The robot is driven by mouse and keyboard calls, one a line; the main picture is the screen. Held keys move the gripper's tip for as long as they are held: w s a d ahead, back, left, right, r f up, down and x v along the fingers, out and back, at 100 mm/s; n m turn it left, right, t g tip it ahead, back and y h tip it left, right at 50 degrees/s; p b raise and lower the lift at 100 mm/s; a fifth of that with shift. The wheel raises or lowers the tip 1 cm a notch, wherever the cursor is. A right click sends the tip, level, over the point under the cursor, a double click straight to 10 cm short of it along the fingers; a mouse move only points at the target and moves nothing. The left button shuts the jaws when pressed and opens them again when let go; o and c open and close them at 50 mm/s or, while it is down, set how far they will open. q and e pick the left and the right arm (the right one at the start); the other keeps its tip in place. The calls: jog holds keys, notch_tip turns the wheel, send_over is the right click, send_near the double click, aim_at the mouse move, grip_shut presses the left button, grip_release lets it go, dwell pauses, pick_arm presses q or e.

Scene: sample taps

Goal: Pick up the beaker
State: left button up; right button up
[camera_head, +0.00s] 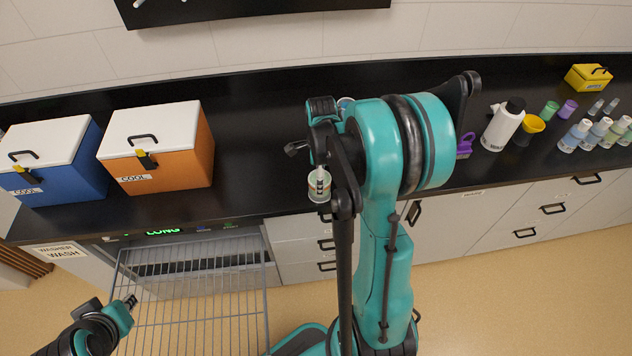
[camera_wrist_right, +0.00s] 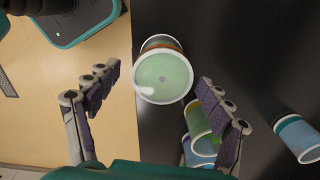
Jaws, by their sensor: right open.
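A beaker (camera_head: 319,187) with a pale rim stands by the front edge of the dark counter. In the right wrist view the beaker (camera_wrist_right: 162,76) shows its round, pale green inside and white rim. My right gripper (camera_wrist_right: 159,78) is open, with one finger on either side of the beaker in that view. I see no clear contact. In the head view my right arm hides much of this gripper and the counter behind it. My left gripper (camera_head: 131,302) is at the lower left, over the wire rack and far from the beaker. Its jaws are too small to judge.
An orange cooler (camera_head: 190,145) and a blue cooler (camera_head: 75,165) stand at left. A pulled-out wire rack (camera_head: 200,300) is below. A white bottle (camera_head: 502,125) stands at right.

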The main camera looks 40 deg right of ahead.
notch_tip(320, 180, down, 5)
jog(key=shift+w+f+b, duration=0.1)
jog(key=shift+w+b, duration=0.05)
jog(key=shift+b, duration=0.55)
jog(key=c, duration=1.2)
jog(key=shift+r, duration=0.2)
